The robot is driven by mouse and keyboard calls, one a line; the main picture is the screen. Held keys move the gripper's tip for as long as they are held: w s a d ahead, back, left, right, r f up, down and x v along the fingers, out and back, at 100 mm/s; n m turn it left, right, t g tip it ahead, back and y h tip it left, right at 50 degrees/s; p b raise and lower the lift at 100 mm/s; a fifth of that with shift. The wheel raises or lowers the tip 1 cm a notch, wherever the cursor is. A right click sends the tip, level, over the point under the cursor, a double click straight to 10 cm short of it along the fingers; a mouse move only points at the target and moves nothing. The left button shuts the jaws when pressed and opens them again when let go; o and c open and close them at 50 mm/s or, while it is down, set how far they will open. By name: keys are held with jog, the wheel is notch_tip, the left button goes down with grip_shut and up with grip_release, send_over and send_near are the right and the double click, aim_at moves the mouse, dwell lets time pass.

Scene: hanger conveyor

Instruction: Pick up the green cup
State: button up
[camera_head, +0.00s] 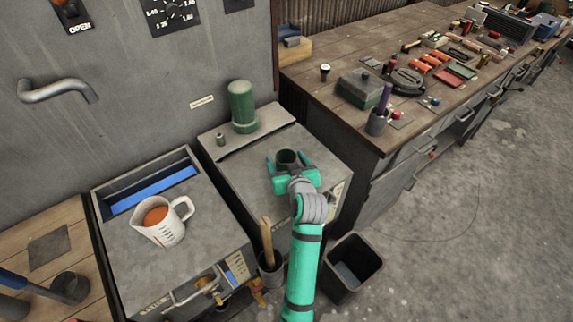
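A small dark green cup (287,158) stands upright, or is held upright, over the grey metal cabinet top (262,158) in the middle of the view. My teal gripper (287,163) reaches in from below, with one finger on the cup's left and one on its right. The fingers are spread about as wide as the cup. I cannot tell whether they touch it or whether it rests on the surface. The gripper's body hides the cup's lower part.
A taller green cylinder (243,105) and a small metal piece (220,139) stand on the ledge behind. A white measuring jug (164,222) with orange contents is on the left cabinet. A tool-covered workbench (330,96) is at the right. A dark bin (352,267) stands on the floor.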

jog(key=c, duration=1.1)
jog(key=shift+o, duration=0.2)
